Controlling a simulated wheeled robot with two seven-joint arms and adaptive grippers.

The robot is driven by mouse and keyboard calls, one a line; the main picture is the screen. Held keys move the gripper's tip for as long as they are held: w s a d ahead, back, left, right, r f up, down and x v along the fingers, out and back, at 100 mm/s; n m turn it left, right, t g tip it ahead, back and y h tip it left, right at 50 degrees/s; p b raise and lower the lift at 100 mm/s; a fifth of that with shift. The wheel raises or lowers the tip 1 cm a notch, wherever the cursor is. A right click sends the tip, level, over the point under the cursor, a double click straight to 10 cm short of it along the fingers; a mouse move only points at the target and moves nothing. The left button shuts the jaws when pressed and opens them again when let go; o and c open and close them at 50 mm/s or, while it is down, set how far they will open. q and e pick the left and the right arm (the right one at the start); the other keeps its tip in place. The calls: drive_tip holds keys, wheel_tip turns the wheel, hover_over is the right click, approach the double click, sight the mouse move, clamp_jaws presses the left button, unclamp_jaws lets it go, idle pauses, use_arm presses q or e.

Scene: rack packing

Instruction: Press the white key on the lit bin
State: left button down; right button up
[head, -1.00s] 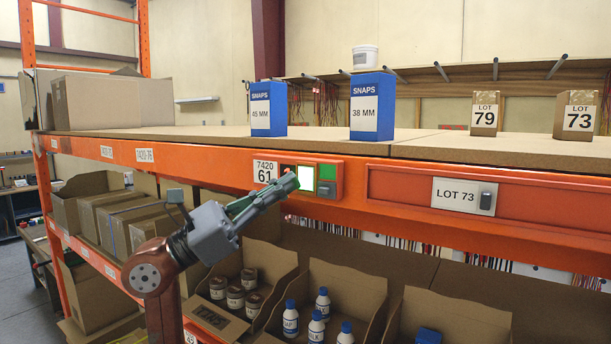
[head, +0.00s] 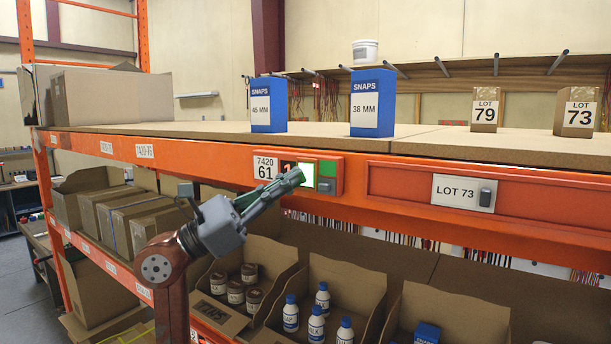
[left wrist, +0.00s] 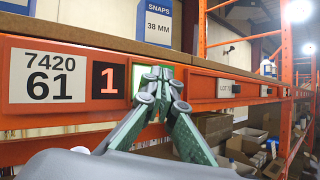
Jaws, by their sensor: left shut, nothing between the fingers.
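The lit module (head: 337,176) is set in the orange beam beside the label 7420 61 (head: 265,168). It has a red display reading 1 (left wrist: 109,80), a bright white key (head: 308,171), a green patch (head: 327,169) and a grey key (head: 326,186). My left gripper (head: 299,178) is shut and empty, its tips at the lower left of the white key and covering part of it. In the left wrist view the shut fingertips (left wrist: 160,74) also overlap the white key. Whether they touch it I cannot tell. My right gripper is not in view.
A LOT 73 plate (head: 464,194) with a grey switch is on the beam to the right. Blue SNAPS boxes (head: 373,104) stand on the shelf above. Open cardboard bins with bottles (head: 317,325) and jars (head: 235,291) sit below.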

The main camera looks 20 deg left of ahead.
use_arm(q)
drive_tip(key=shift+w, duration=0.1)
idle(0.7)
drive_tip(key=shift+w+d, duration=0.1)
drive_tip(key=shift+w, duration=0.25)
drive_tip(key=shift+w+d, duration=0.1)
drive_tip(key=shift+w, duration=0.3)
idle(1.0)
drive_tip(key=shift+s, duration=0.1)
drive_tip(key=shift+s+a, duration=0.2)
drive_tip(key=shift+s, duration=0.5)
drive_tip(key=shift+s, duration=0.1)
drive_tip(key=shift+s+a+b, duration=0.2)
drive_tip(key=shift+s, duration=0.6)
drive_tip(key=shift+s+a+b, duration=0.2)
drive_tip(key=shift+s, duration=0.55)
drive_tip(key=shift+s+a+b, duration=0.2)
drive_tip(key=shift+s, duration=0.6)
